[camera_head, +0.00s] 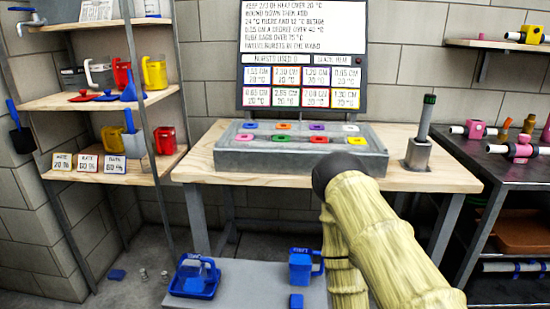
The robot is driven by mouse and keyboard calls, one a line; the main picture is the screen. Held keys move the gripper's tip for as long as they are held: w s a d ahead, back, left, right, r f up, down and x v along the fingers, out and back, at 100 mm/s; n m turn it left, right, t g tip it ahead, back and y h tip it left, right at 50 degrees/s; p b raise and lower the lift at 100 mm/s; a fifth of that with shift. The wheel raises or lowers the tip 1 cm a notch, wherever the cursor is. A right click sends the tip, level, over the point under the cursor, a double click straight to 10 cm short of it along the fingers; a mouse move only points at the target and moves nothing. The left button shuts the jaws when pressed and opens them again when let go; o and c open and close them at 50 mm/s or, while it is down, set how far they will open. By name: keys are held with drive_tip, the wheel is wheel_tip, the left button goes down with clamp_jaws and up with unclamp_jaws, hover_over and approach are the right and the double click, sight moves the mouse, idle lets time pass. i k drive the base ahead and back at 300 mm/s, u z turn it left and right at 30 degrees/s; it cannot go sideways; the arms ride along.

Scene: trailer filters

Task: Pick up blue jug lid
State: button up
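A flat blue piece that looks like a lid (107,97) lies on the middle shelf at the left, between a red lid-like piece (84,96) and a blue funnel (130,90). A blue jug (301,267) with a small label stands on the low grey platform beside my arm. A small blue block-like piece (296,301) lies in front of it; I cannot tell whether it is a lid. My arm, in a pale yellow cover, rises from the lower right and bends down at a dark joint. My gripper is not visible.
A blue container (195,276) sits on the low platform (240,286). The workbench (200,163) holds a grey tray (300,160) of coloured pieces and a metal post (423,135). A dark rack stands right.

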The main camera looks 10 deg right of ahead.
sight(108, 97)
drive_tip(key=k, duration=0.55)
drive_tip(key=u, duration=0.7)
drive_tip(key=i, duration=0.3)
drive_tip(key=u, duration=0.8)
drive_tip(key=i, duration=1.4)
drive_tip(key=z, duration=0.9)
drive_tip(key=i, duration=0.4)
drive_tip(key=z, duration=0.55)
